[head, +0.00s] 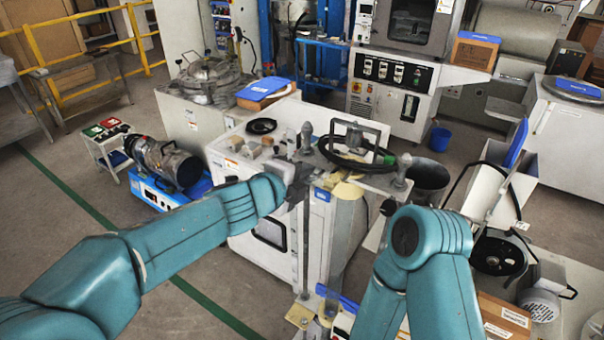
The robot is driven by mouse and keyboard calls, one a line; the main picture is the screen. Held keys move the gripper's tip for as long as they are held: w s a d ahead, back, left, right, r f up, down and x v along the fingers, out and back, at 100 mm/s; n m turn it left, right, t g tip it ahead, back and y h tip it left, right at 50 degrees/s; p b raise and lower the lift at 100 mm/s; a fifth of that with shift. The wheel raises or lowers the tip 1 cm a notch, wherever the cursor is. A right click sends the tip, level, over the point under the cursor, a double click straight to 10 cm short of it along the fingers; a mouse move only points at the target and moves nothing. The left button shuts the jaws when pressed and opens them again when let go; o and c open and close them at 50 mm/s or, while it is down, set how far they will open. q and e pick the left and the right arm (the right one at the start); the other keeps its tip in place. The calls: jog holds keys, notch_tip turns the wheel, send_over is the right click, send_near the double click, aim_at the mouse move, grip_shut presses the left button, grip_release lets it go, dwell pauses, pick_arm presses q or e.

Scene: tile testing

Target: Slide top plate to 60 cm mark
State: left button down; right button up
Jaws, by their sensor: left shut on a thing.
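The top plate (371,181) is a pale, narrow plate near the middle of the head view, above a clear upright tube (347,235). Grey metal knobs stand at its left end (307,137) and right end (402,170). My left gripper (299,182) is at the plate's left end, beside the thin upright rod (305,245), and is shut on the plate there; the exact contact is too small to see. My right arm bends downward just right of the tube, and its gripper is hidden. No 60 cm mark can be read.
A white machine (268,214) with loose small blocks and a black cable (350,152) on top stands behind the rig. A dark bucket (430,178) is to the right. A motor pump (168,160) lies at left.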

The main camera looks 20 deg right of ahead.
jog(key=shift+f+b, duration=1.5)
jog(key=shift+f, duration=0.3)
jog(key=shift+f+b, duration=2.85)
jog(key=shift+b, duration=0.05)
jog(key=shift+f+b, duration=2.85)
jog(key=shift+f+b, duration=2.9)
jog(key=shift+f, duration=0.1)
